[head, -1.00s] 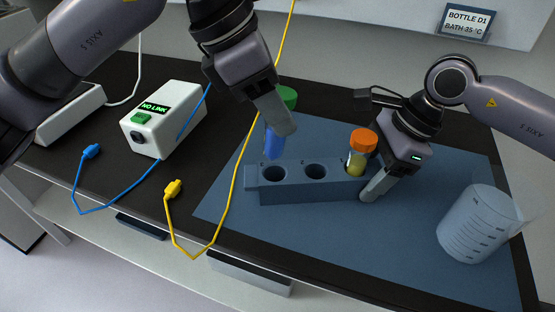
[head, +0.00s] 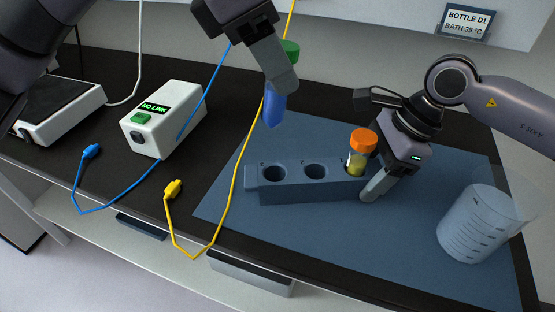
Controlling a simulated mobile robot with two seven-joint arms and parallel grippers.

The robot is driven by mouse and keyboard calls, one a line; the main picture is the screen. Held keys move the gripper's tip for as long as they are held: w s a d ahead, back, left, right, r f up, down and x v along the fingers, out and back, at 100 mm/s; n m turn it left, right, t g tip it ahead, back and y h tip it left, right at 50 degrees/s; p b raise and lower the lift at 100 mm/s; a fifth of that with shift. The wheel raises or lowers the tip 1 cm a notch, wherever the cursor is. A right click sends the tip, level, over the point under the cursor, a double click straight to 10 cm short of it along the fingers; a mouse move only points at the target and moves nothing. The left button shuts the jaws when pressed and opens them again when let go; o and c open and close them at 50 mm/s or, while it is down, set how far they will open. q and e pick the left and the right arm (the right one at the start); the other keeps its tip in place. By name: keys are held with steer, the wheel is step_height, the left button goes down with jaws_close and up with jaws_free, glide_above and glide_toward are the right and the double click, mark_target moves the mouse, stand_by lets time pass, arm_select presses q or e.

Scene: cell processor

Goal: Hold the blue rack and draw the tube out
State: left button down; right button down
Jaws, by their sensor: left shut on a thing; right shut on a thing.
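The blue rack (head: 310,190) stands on the blue mat, with two empty holes at its left and middle. A tube with an orange cap and yellow contents (head: 358,156) stands in its right hole. My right gripper (head: 374,186) is shut on the rack's right end. My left gripper (head: 281,82) is shut on a tube with a green cap and blue contents (head: 273,106). It holds this tube slightly tilted in the air, clear above the rack's left hole. Part of the tube is hidden behind the finger.
A white box reading NO LINK (head: 169,118) stands at left, beside a flat device (head: 60,108). A beaker (head: 477,225) stands at right. The mat (head: 340,240) is clear in front.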

steer(key=shift+c, duration=1)
jaws_free()
steer(key=v, duration=1.2)
steer(key=shift+s, duration=0.1)
